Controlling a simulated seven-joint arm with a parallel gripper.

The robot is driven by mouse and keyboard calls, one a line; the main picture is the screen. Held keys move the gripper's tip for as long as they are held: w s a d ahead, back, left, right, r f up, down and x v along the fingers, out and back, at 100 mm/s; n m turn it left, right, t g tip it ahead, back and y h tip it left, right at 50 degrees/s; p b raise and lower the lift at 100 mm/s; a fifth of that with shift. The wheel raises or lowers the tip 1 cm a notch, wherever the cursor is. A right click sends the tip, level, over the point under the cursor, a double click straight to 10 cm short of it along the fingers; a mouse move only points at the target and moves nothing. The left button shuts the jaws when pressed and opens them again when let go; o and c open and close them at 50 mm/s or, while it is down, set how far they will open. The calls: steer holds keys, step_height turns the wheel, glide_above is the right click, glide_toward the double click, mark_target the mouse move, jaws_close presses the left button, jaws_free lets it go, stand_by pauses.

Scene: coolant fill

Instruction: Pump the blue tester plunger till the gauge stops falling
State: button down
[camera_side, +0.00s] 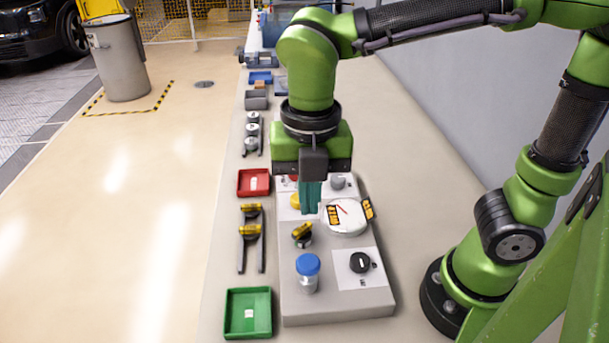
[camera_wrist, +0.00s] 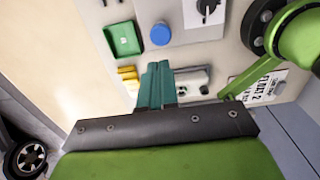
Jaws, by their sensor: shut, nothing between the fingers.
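The blue plunger (camera_side: 307,264) is a round blue cap on a clear cylinder at the front left of the grey panel (camera_side: 335,309). It also shows in the wrist view (camera_wrist: 161,34), beyond my fingertips. The gauge (camera_side: 346,218) is a white dial with a red needle, right of the panel's middle; its reading is too small to tell. My gripper (camera_side: 311,211) points down with its teal fingers shut and empty. It hangs over the panel behind the plunger and to the left of the gauge, apart from the plunger. The fingers also show in the wrist view (camera_wrist: 156,68).
A green tray (camera_side: 248,313), a red tray (camera_side: 254,182) and yellow-topped black tools (camera_side: 250,235) lie to the left. The space above the plunger is free.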

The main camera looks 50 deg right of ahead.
mark_target(310, 261)
stand_by(0.3)
step_height(310, 261, up, 2)
steer(key=shift+d+r, duration=0.1)
steer(key=shift+r, duration=0.15)
steer(key=shift+f, duration=0.1)
step_height(310, 261, down, 14)
steer(key=shift+r, duration=0.1)
stand_by(0.5)
steer(key=shift+f, duration=1.55)
steer(key=shift+s, duration=0.1)
